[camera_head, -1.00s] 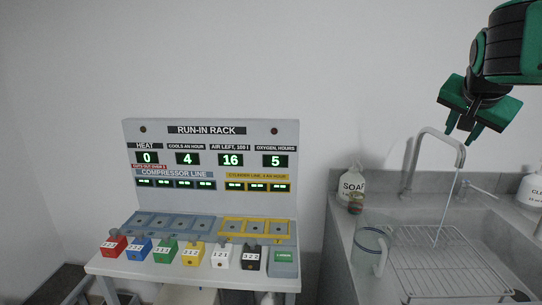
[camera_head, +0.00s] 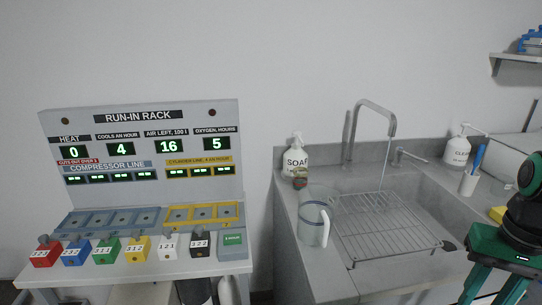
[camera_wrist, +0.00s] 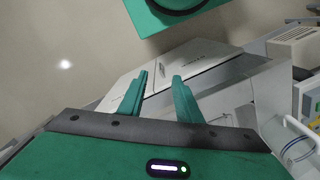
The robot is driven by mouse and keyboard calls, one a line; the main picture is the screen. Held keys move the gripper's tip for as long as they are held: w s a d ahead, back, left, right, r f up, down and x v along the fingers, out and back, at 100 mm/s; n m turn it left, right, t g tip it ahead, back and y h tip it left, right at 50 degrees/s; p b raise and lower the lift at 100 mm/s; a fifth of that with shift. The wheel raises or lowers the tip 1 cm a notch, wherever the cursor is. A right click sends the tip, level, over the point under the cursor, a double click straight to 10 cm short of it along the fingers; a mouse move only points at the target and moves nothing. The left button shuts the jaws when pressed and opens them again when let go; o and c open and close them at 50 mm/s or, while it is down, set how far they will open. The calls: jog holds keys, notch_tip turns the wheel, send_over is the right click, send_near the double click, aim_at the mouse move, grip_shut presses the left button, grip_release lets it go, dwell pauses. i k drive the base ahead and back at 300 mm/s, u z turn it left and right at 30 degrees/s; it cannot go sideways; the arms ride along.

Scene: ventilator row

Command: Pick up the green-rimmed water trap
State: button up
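I cannot make out a water trap with a green rim for certain in either view. A clear jug (camera_head: 314,218) with a handle stands on the counter left of the sink. My gripper (camera_head: 492,296) is at the lower right, in front of the sink unit, well away from both. In the wrist view my gripper (camera_wrist: 158,78) points down, its two green fingers apart with nothing between them.
The run-in rack (camera_head: 140,155) with several coloured blocks stands at left. Below my gripper are a cabinet (camera_wrist: 185,62) and floor.

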aim_at(300, 179)
jog(key=u, duration=0.1)
jog(key=k, duration=1.15)
jog(key=z, duration=0.75)
jog(key=i, duration=1.6)
jog(key=u, duration=0.3)
